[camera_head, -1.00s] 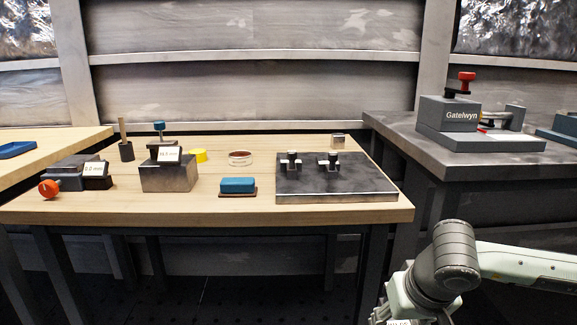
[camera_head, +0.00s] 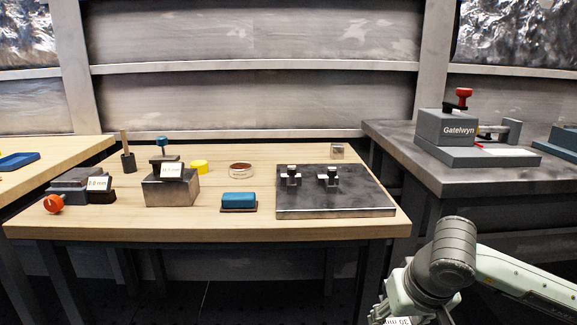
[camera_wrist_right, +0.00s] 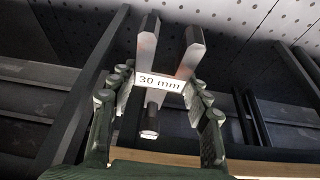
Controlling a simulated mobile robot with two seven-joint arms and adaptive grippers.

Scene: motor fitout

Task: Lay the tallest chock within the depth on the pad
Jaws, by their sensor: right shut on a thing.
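My right gripper (camera_wrist_right: 157,100) is shut on a grey metal piece with two prongs, labelled "30 mm" (camera_wrist_right: 160,84); a short dark-tipped stem also shows below the label in the right wrist view. In the head view my right arm is at the lower right, off the table's front edge, and the fingers are mostly cut off at the bottom. A dark metal plate (camera_head: 350,203) lies on the wooden table with two small black-and-silver pieces (camera_head: 292,176) and (camera_head: 328,177) standing on it. I cannot tell which thing is the pad. My left gripper is out of view.
A Gatelwyn device (camera_head: 460,140) stands on the right bench.

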